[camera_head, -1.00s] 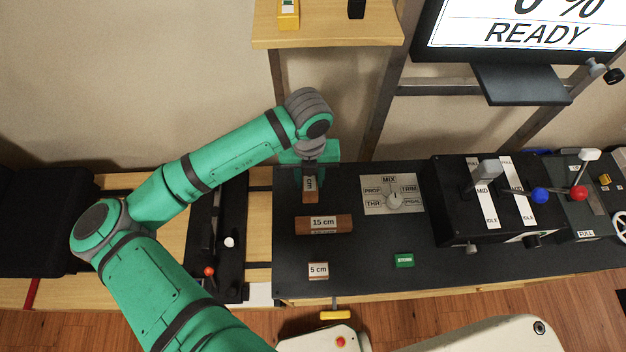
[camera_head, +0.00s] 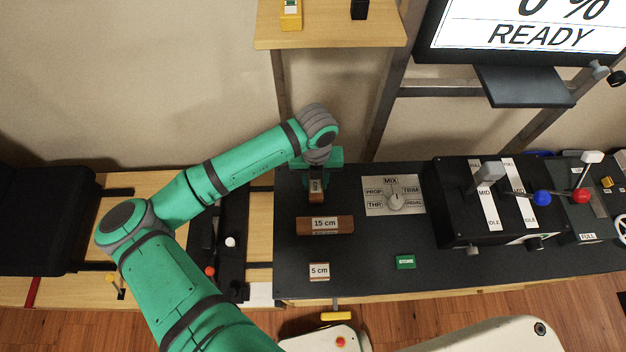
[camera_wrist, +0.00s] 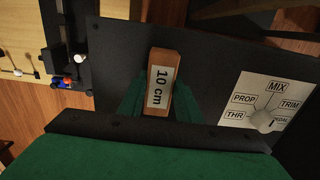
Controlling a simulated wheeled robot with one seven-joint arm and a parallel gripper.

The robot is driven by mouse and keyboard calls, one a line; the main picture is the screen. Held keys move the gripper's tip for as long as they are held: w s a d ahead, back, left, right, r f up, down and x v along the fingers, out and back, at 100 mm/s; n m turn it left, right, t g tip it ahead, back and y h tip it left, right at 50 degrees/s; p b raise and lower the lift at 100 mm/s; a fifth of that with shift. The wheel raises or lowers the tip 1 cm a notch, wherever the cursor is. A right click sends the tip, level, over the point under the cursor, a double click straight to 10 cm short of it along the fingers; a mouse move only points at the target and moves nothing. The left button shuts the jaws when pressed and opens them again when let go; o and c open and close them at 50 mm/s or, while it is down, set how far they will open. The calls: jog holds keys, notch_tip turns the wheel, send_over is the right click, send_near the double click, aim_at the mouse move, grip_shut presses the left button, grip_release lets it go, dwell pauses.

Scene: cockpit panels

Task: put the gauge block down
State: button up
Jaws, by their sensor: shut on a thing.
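The gauge block (camera_wrist: 160,84) is a brown wooden block with a white "10 cm" label. In the wrist view it sits between the green fingers of my gripper (camera_wrist: 160,103), which is shut on it. In the head view the block (camera_head: 316,190) shows below my gripper (camera_head: 317,175), over the back left part of the dark panel (camera_head: 350,265). I cannot tell whether its underside touches the panel. Two similar blocks lie in front of it on the panel: one marked "15 cm" (camera_head: 325,225) and one marked "5 cm" (camera_head: 319,271).
A dial plate (camera_head: 393,196) with a knob is right of the block. A small green block (camera_head: 405,262) lies toward the front. A lever box (camera_head: 495,200) stands farther right. The panel between the 5 cm block and the green block is clear.

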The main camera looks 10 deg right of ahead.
aim_at(315, 182)
jog(key=shift+d+f, duration=0.1)
jog(key=shift+f, duration=0.05)
jog(key=o, duration=1.2)
notch_tip(315, 182, up, 12)
jog(key=shift+r, duration=0.2)
jog(key=shift+a, duration=0.2)
